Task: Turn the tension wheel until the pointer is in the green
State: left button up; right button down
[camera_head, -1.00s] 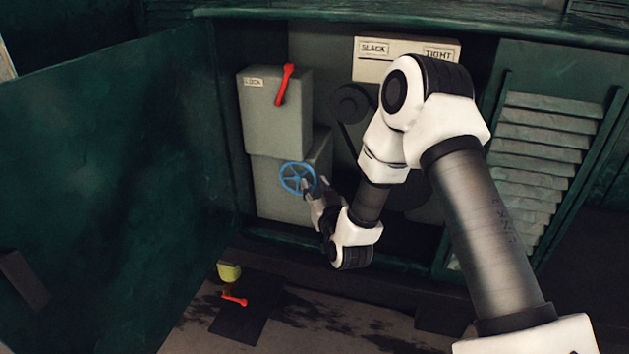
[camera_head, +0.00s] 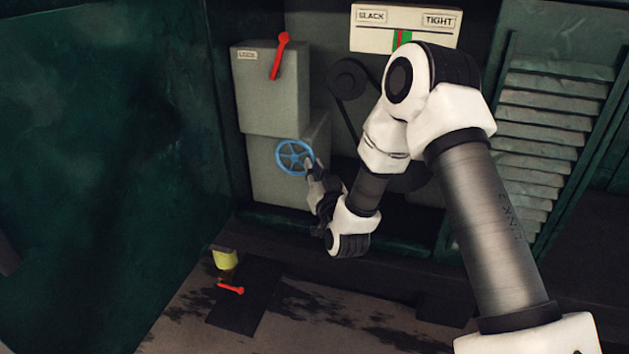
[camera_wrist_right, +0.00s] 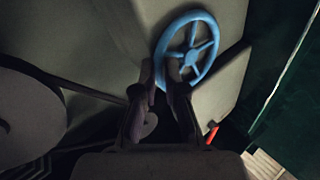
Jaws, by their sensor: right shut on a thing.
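The blue spoked tension wheel (camera_head: 294,157) is on the front of a grey box, and it also shows in the right wrist view (camera_wrist_right: 187,50). My right gripper (camera_head: 312,166) is shut on the right side of its rim. In the wrist view its fingers (camera_wrist_right: 160,68) straddle the rim. The white gauge plate (camera_head: 372,38) reads SLACK at left and TIGHT at right. A green band (camera_head: 405,38) shows between them, with a thin red mark at its left part. My arm hides the plate's lower edge there. My left gripper is not in view.
A grey box marked LOCK (camera_head: 270,95) with a red lever (camera_head: 280,55) is above the wheel. A belt pulley (camera_head: 347,78) is to the right. An open green door (camera_head: 110,150) fills the left. A yellow object (camera_head: 225,259) and red handle (camera_head: 231,289) are low in front.

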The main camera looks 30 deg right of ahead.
jog(key=shift+f+m, duration=0.15)
jog(key=shift+m, duration=0.25)
jog(key=c, duration=1.2)
grip_release()
jog(key=shift+c, duration=0.2)
jog(key=v, duration=1.2)
jog(key=shift+f, duration=0.25)
jog(key=shift+w, duration=0.1)
